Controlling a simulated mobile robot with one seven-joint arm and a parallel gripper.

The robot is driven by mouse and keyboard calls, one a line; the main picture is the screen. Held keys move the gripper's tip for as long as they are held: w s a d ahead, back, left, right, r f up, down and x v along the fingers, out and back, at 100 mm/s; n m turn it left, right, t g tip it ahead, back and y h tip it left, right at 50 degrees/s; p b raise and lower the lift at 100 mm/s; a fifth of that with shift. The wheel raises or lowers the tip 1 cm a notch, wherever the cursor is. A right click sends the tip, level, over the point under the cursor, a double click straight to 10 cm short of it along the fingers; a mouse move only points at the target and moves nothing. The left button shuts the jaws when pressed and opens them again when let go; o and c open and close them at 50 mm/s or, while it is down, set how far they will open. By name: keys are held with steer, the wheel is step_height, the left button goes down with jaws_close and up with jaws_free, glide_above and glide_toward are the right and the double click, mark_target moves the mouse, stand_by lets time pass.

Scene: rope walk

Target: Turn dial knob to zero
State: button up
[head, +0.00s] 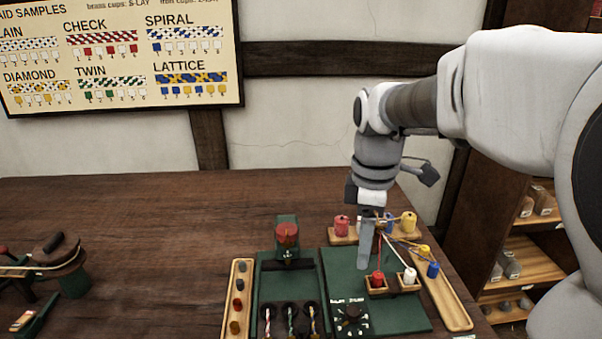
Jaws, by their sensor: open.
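A small black dial knob (352,314) sits on the front of a green board (345,270), with pale marks around it and small white lettering behind it. The knob's pointer is too small to read. My gripper (365,262) points down above the green board, behind the knob and apart from it in the picture. I see the fingers nearly edge-on, and nothing shows between them. A red spool (377,278) and a white spool (409,275) stand in small wooden holders to the right of the fingers.
Coloured strands run beside my gripper towards spools, including a yellow one (408,222). A wooden tray (447,300) lies at right. A green stand with a red knob (287,236) is at left. The left table (140,230) is mostly clear.

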mark_target(354, 310)
step_height(354, 310, down, 18)
steer(key=b, duration=0.5)
steer(key=shift+w+r, duration=0.1)
jaws_close()
